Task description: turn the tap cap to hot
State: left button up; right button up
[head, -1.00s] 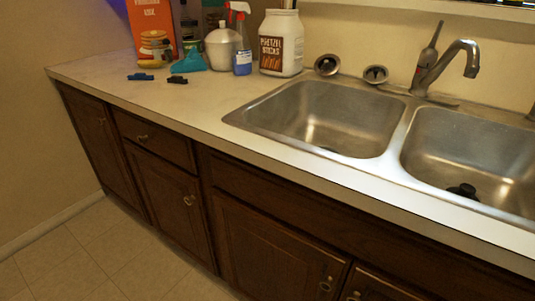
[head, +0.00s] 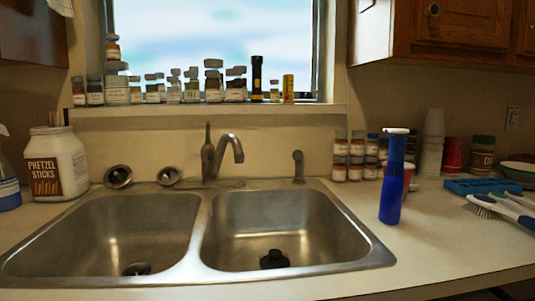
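The tap (head: 228,150) stands behind the double sink, near the divider between its basins. Its curved metal spout reaches up and to the right. An upright dark handle or cap (head: 208,150) rises at the left of the spout, with a small reddish mark low on it. Which way the cap is turned cannot be told at this size. Neither of my grippers shows in the head view.
The sink has a left basin (head: 110,235) and a right basin (head: 285,225), both empty but for dark drain pieces. A pretzel jar (head: 57,165) stands at left.

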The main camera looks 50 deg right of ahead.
aim_at(208, 152)
jog(key=z, duration=1.2)
